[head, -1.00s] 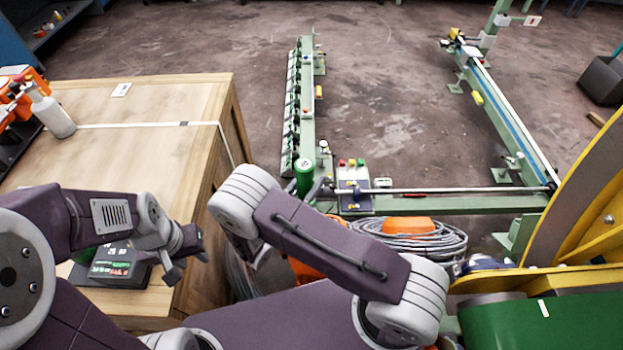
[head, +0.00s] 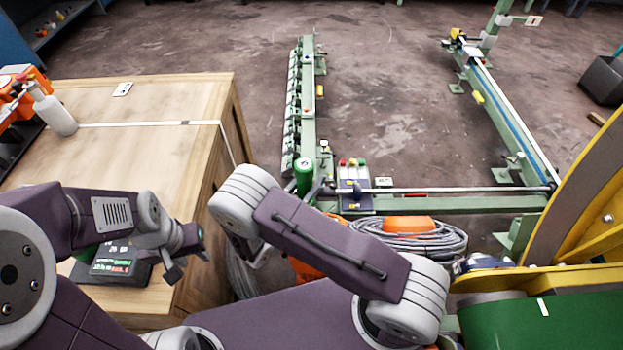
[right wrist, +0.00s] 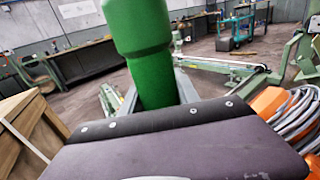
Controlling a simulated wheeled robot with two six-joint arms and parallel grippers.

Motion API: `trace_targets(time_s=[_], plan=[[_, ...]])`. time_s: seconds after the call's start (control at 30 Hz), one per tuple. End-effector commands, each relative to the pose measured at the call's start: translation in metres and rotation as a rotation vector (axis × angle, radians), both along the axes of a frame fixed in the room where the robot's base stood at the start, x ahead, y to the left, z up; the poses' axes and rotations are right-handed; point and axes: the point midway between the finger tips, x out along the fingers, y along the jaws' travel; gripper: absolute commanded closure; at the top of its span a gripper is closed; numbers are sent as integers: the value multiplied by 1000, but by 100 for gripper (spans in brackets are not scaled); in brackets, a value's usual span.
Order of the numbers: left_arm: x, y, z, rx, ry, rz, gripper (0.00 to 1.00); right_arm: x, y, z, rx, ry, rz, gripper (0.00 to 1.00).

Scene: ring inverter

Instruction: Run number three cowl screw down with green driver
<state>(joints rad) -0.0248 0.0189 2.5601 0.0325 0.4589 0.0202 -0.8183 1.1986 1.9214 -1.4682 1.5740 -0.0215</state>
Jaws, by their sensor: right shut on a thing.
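A green driver (right wrist: 145,55) with a thick rounded body stands between the fingers of my right gripper (right wrist: 155,97) in the right wrist view. The gripper is shut on it. In the head view the green driver (head: 303,172) shows beyond my right arm, which hides most of that hand. Its lower end is hidden. My left gripper (head: 187,258) is over the bench's near right part, its fingers apart with nothing seen between them. I cannot make out the cowl screws or their numbers.
A wooden bench (head: 160,100) fills the left, with a white bottle (head: 54,115) and a lit display unit (head: 118,265). A green rail frame (head: 307,100) stands on the floor. Coiled grey cable (head: 430,242) and a yellow structure (head: 590,210) are at the right. Mid floor is clear.

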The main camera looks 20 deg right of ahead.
Motion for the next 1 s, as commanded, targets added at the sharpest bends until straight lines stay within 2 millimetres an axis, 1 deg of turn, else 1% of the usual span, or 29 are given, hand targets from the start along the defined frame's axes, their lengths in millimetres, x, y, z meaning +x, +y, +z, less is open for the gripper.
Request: trace_targets(time_s=[1.0], plan=[[0, 0, -10, 0, 0, 0, 64, 0, 0, -13, -1, -1, 0, 100]])
